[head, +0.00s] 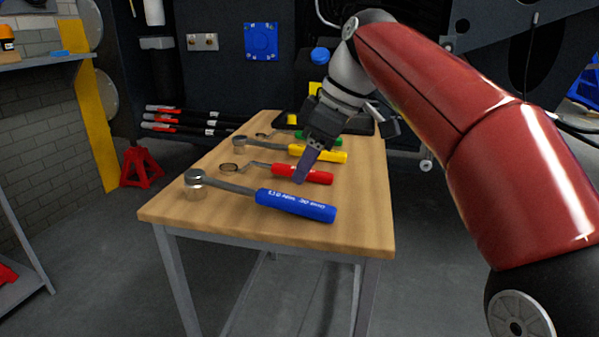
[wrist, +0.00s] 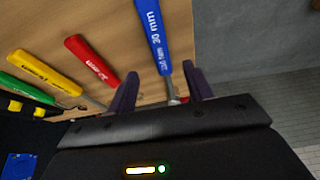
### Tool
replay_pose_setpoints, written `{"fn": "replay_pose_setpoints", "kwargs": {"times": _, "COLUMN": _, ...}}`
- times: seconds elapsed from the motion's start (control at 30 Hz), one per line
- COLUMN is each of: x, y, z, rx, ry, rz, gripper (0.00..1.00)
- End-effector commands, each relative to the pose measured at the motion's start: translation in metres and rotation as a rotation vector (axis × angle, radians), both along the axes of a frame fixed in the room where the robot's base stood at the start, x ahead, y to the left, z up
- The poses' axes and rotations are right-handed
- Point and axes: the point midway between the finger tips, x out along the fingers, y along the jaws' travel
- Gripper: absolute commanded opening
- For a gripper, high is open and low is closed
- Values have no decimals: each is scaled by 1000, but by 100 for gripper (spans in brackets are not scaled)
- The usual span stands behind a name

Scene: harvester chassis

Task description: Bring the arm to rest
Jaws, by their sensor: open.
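My gripper (head: 306,168) is above the wooden table (head: 240,239), fingers pointing down, near the red-handled wrench (head: 303,174). In the wrist view my gripper (wrist: 157,88) has its two dark fingers apart and is empty. The blue-handled torque wrench (head: 296,205) lies nearest the table's front edge. In the wrist view its blue handle (wrist: 154,36) appears beyond the gap between the fingers, and its shaft runs down between them in the picture. My red arm (head: 450,90) reaches in from the right.
A yellow-handled wrench (head: 318,153) and a green-handled wrench (head: 319,138) lie farther back. A dark tray (head: 361,127) is at the table's far end. A red jack stand (head: 141,167) stands on the floor at left.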

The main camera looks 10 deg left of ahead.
Motion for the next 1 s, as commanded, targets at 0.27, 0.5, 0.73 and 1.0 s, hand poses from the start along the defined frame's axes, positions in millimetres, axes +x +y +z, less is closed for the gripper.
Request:
{"fn": "replay_pose_setpoints", "kwargs": {"times": 0.27, "x": -1, "y": -4, "z": 9, "rx": 0, "ry": 1, "rz": 0, "gripper": 51}}
{"fn": "replay_pose_setpoints", "kwargs": {"times": 0.5, "x": -8, "y": -21, "z": 5, "rx": -21, "ry": -1, "rz": -103, "gripper": 51}}
{"fn": "replay_pose_setpoints", "kwargs": {"times": 0.73, "x": -46, "y": -102, "z": -33, "rx": -72, "ry": -18, "rz": -568, "gripper": 51}}
{"fn": "replay_pose_setpoints", "kwargs": {"times": 1.0, "x": -121, "y": -209, "z": -118, "rx": -38, "ry": -47, "rz": -1141, "gripper": 51}}
